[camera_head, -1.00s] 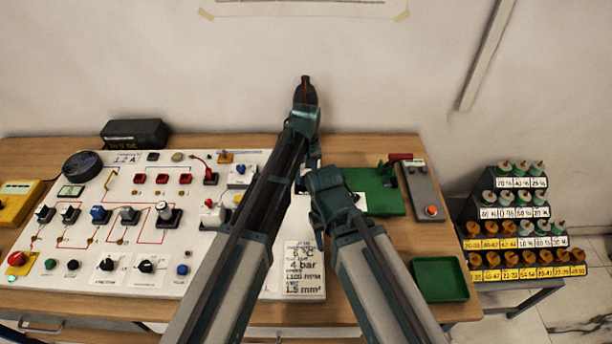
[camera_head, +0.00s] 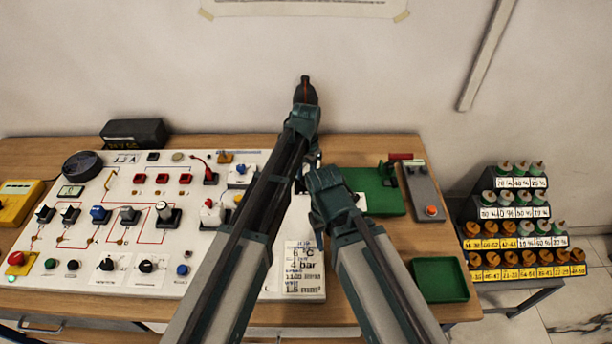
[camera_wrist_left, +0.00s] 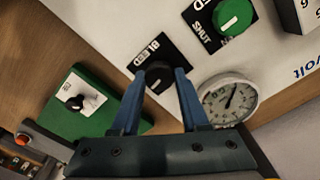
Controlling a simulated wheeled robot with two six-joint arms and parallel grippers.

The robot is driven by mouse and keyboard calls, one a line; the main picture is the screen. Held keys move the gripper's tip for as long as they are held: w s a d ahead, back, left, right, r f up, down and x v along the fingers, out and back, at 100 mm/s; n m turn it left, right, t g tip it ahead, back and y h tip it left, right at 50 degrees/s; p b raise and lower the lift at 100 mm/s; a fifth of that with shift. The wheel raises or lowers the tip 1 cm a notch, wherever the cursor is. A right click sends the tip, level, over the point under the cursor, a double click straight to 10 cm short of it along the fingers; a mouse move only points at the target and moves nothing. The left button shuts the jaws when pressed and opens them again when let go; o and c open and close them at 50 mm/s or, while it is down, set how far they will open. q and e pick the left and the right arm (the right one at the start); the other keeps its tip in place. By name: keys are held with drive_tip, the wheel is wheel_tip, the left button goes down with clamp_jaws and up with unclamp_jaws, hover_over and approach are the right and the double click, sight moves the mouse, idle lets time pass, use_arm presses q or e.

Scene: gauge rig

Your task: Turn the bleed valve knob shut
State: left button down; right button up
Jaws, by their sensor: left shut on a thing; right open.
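In the left wrist view the bleed valve knob (camera_wrist_left: 157,72) is a dark round knob on a black plate (camera_wrist_left: 168,48) lettered BLEED. My left gripper (camera_wrist_left: 160,80) has its two blue fingers on either side of the knob, shut on it. The fingers hide part of the knob, and its exact angle is hard to read. In the head view the knob and the left fingertips are hidden behind my own arms. My right gripper (camera_head: 319,220) is open over the right part of the white panel, partly hidden by its own arm.
A round gauge (camera_wrist_left: 229,98) sits right beside the left fingers. A green knob (camera_wrist_left: 233,17) on a plate lettered SHUT is close above. A green board (camera_head: 384,200), a green tray (camera_head: 439,279) and a grey box with an orange button (camera_head: 422,188) lie to the right.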

sight(306, 179)
use_arm(q)
drive_tip(key=shift+m, duration=0.7)
drive_tip(key=shift+c, duration=2)
unclamp_jaws()
wheel_tip(306, 179, up, 14)
drive_tip(key=p, duration=1.3)
drive_tip(key=shift+p, duration=0.4)
use_arm(e)
wheel_tip(306, 179, up, 14)
use_arm(q)
drive_tip(key=shift+f, duration=0.15)
use_arm(e)
drive_tip(key=shift+f, duration=0.1)
